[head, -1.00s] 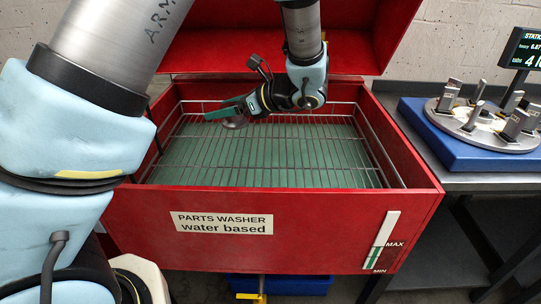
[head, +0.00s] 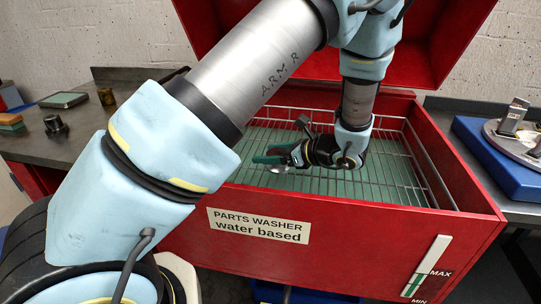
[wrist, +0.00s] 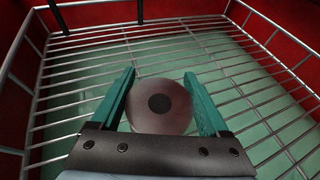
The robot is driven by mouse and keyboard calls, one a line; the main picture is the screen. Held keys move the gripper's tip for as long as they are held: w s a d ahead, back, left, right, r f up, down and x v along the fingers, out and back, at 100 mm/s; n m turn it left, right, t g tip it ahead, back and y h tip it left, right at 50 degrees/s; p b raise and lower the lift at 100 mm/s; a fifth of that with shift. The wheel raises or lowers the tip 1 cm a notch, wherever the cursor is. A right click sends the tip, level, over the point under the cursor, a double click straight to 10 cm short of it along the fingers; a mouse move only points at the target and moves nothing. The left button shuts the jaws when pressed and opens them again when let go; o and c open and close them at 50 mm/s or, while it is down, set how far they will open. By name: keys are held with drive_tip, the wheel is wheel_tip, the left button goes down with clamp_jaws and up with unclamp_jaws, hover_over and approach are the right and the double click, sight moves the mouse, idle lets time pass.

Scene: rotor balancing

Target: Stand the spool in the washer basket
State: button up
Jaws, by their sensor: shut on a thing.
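The washer basket (head: 432,174) is a wire basket inside the red parts washer, over green liquid. Its bars also show in the wrist view (wrist: 75,75). My gripper (head: 273,157) is inside the basket, toward its left side. In the wrist view its two green fingers (wrist: 160,100) are shut on the spool (wrist: 160,122), whose round greyish flange with a dark centre faces the camera. In the head view only a small pale part of the spool (head: 278,169) shows below the fingers. I cannot tell whether it touches the basket floor.
The red washer tank (head: 340,235) has its lid (head: 440,40) raised behind my arm. A grey bench (head: 85,140) at left carries a dark metal part (head: 54,125) and a brass cylinder (head: 106,97). A blue block (head: 480,140) with a round fixture stands at right. The basket's right side is empty.

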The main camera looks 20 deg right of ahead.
drive_tip(key=shift+f, duration=0.45)
drive_tip(key=o, duration=1.5)
drive_tip(key=b+v, duration=0.1)
drive_tip(key=v, duration=1.1)
drive_tip(key=shift+r+b, duration=0.1)
drive_tip(key=shift+b, duration=0.2)
